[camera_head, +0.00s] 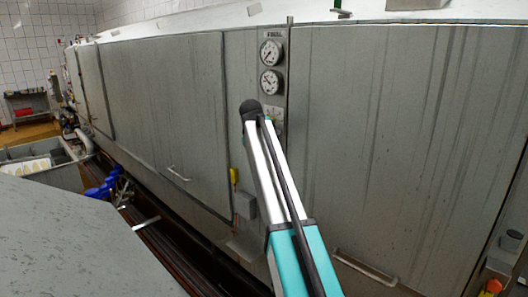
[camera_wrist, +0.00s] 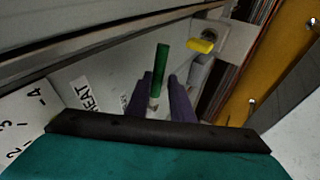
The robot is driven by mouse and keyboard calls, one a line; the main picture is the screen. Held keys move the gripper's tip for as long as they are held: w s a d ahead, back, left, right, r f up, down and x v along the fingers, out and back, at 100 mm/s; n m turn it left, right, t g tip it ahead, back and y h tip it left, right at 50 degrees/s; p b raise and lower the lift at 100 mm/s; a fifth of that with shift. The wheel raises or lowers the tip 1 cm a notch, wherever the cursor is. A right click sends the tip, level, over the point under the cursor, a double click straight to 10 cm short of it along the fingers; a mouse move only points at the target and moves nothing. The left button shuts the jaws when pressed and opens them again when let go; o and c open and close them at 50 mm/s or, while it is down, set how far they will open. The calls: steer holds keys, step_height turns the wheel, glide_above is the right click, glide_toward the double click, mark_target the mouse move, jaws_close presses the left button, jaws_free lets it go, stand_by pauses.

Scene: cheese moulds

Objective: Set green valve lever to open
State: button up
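The green valve lever (camera_wrist: 160,70) shows in the wrist view as a straight green bar on a pale labelled panel (camera_wrist: 95,75). My gripper (camera_wrist: 159,88) has its two dark fingers apart, one on each side of the lever's pale lower end. I cannot tell whether either finger touches the lever. In the head view my arm covers the gripper and most of the lever's surroundings, below the two round gauges (camera_head: 270,67).
A yellow handle (camera_wrist: 200,46) is close beyond the lever. A grey box (camera_head: 244,206) sits lower on the machine's front. Large steel doors (camera_head: 400,140) flank the panel. Blue valves (camera_head: 104,188) and pipes are at left, and a grey surface (camera_head: 80,245) is in the foreground.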

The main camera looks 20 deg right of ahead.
steer(key=shift+o, duration=1.3)
steer(key=shift+a+f, duration=0.1)
steer(key=shift+a, duration=0.1)
steer(key=shift+d, duration=0.4)
steer(key=shift+s+r, duration=0.1)
steer(key=shift+r, duration=0.15)
steer(key=b+v, duration=0.4)
steer(key=v, duration=0.9)
steer(key=shift+s+r+b, duration=0.2)
steer(key=shift+b, duration=0.2)
steer(key=shift+a, duration=0.15)
